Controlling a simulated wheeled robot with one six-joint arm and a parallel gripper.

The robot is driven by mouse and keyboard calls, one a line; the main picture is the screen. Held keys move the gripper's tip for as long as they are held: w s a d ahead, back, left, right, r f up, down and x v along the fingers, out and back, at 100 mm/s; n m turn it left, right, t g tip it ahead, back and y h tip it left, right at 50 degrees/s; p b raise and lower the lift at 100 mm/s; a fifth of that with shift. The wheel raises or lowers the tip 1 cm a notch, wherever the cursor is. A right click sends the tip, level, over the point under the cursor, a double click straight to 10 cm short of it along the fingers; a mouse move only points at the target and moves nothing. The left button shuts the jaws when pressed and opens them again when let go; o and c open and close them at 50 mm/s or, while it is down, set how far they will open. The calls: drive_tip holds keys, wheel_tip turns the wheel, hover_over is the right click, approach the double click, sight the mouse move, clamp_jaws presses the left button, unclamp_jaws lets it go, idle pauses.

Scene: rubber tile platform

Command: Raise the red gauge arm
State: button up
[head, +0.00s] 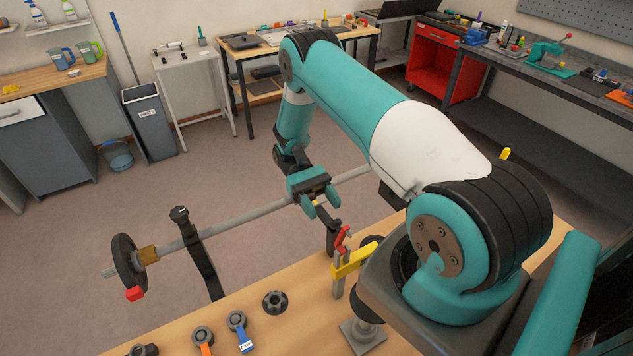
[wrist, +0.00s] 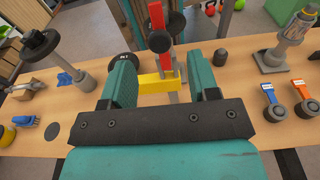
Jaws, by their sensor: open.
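The red gauge arm (head: 341,241) stands steeply above a yellow bar (head: 354,260) on a post at the bench edge in the head view. In the wrist view the red arm (wrist: 157,32) runs nearly upright, with the yellow bar (wrist: 156,83) crossing level below it. My gripper (head: 319,203) is open, with its fingers pointing down beside the long grey rod, left of and above the red arm in the head view. In the wrist view the red arm shows between the two fingers, beyond them; whether anything touches is unclear.
A long grey rod (head: 235,217) with a black disc (head: 124,262) at its end rests on dark uprights (head: 204,262). A black knob (head: 275,302) and orange and blue tagged pieces (head: 238,325) stand on the wooden bench (head: 308,322). Open floor lies beyond.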

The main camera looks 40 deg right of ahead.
drive_tip(key=b+v, duration=0.1)
drive_tip(key=v, duration=0.2)
drive_tip(key=shift+w+d, duration=0.1)
drive_tip(key=shift+w, duration=0.05)
drive_tip(key=shift+r, duration=0.1)
idle(0.4)
